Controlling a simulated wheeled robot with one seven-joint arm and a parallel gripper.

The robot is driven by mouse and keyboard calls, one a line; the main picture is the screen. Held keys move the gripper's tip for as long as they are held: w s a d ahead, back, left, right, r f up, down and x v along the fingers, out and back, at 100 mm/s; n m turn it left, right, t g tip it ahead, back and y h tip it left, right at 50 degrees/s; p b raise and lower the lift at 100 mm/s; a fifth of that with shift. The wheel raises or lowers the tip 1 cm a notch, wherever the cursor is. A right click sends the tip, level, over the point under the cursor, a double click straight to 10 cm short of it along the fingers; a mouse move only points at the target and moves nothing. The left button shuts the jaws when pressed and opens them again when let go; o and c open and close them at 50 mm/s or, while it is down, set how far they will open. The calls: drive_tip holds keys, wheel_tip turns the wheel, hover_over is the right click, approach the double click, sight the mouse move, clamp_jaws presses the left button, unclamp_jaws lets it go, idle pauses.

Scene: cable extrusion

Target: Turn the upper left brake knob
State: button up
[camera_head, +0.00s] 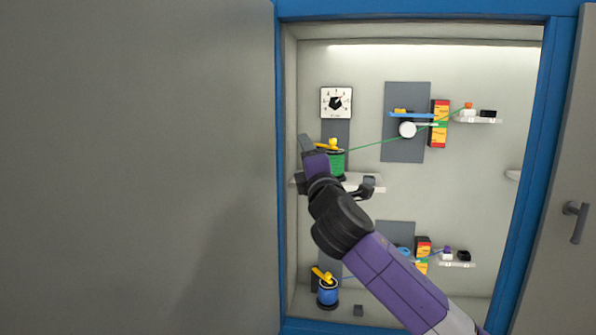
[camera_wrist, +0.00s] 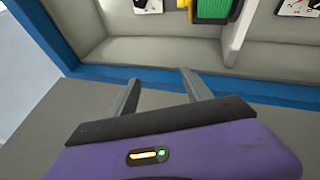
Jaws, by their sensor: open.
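The upper left brake knob (camera_head: 336,102) is a black dial on a white square plate with markings, high on the cabinet's back wall at the left. A white plate at the top edge of the wrist view, probably the same dial (camera_wrist: 148,5), is cut off. My gripper (camera_wrist: 161,78) is open and empty, its two fingers apart and pointing at the blue cabinet frame. In the head view my gripper is below and left of the knob, not touching it, partly over the green spool (camera_head: 337,164).
A yellow clamp (camera_head: 328,145) tops the green spool, just below the knob. A green cable (camera_head: 385,139) runs from it to the right. A grey door (camera_head: 140,170) stands left of the blue frame (camera_head: 279,60). A blue spool (camera_head: 327,294) sits low left.

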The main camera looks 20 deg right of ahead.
drive_tip(key=a+f+y, duration=0.1)
drive_tip(key=s+a+f+m, duration=0.1)
drive_tip(key=a, duration=0.1)
drive_tip(key=shift+f+y, duration=0.25)
drive_tip(key=shift+y, duration=0.15)
drive_tip(key=s+a+r+m+t+y, duration=0.2)
drive_tip(key=s+a+r+y, duration=0.1)
drive_tip(key=s+a+y, duration=0.1)
drive_tip(key=s+a+f+m+g+h, duration=0.1)
drive_tip(key=s+a+f+m+h, duration=0.1)
drive_tip(key=s+f+m, duration=1.05)
drive_tip(key=s+a+f+m+g+h, duration=0.15)
drive_tip(key=s+f+m, duration=0.35)
drive_tip(key=s+f, duration=1.35)
drive_tip(key=s+f+n+g+y, duration=0.1)
drive_tip(key=s+f, duration=0.3)
drive_tip(key=s, duration=0.7)
drive_tip(key=s+f+n+g+y, duration=0.1)
drive_tip(key=s+f+g, duration=0.3)
drive_tip(key=s, duration=0.8)
drive_tip(key=shift+s+f, duration=0.15)
drive_tip(key=shift+s, duration=0.1)
